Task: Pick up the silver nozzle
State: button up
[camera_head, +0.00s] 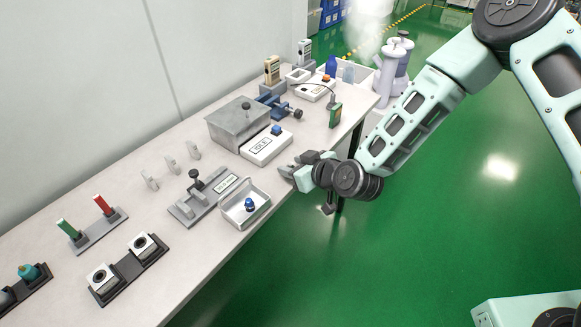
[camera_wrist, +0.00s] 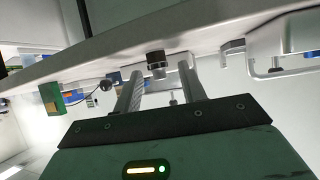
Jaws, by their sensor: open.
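A small cylinder with a dark base and silver body, which looks like the silver nozzle (camera_wrist: 158,67), shows in the wrist view against the table edge. My gripper (camera_wrist: 161,70) is open, with one finger on each side of the nozzle in that view. The nozzle sits near the fingertips; I cannot tell whether it is between them or just beyond. No contact shows. In the head view my gripper (camera_head: 287,170) is low at the table's front edge, and I cannot make out the nozzle there; the gripper may hide it.
The table (camera_head: 150,290) carries a metal tray (camera_head: 262,208) with a blue-topped piece left of my gripper. A white device with a display (camera_head: 262,150) and a grey box (camera_head: 235,125) stand behind. A green device (camera_head: 335,116) stands farther along the edge. Open floor lies right.

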grip_shut()
dwell(0.3)
